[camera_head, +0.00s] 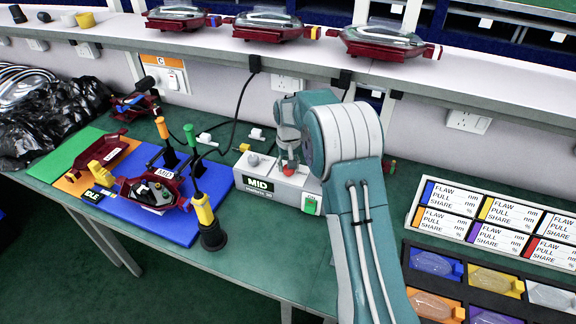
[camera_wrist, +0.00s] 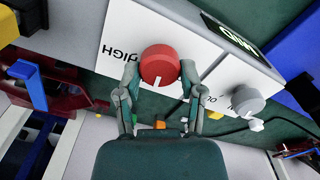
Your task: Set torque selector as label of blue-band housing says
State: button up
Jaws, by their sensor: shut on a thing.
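The torque selector is a white box (camera_head: 262,199) on the green bench, with a red knob (camera_head: 289,170) on top and a dark display reading MID. My gripper (camera_head: 290,163) reaches down over the box. In the wrist view my gripper (camera_wrist: 158,72) has its fingers on both sides of the red knob (camera_wrist: 159,63), shut on it. The knob's white mark points towards the bottom of that view, between HIGH on the left and a partly hidden word on the right. A dark red housing (camera_head: 140,194) sits on the blue mat by a small card reading MID (camera_head: 165,174); its band colour is unclear.
A grey knob (camera_wrist: 247,101) sits beside the red one. Screwdrivers with orange, green and yellow handles (camera_head: 202,208) stand left of the box. Several dark red housings (camera_head: 385,42) rest on the shelf behind. A white label board (camera_head: 484,215) and a parts tray (camera_head: 410,258) lie at right.

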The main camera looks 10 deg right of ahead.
jog(key=shift+s+f+m, duration=0.25)
jog(key=shift+m, duration=0.75)
jog(key=o, duration=1.2)
jog(key=shift+c, duration=0.2)
jog(key=shift+w+r, duration=0.1)
jog(key=shift+r, duration=0.1)
jog(key=shift+r, duration=0.3)
notch_tip(320, 180, up, 11)
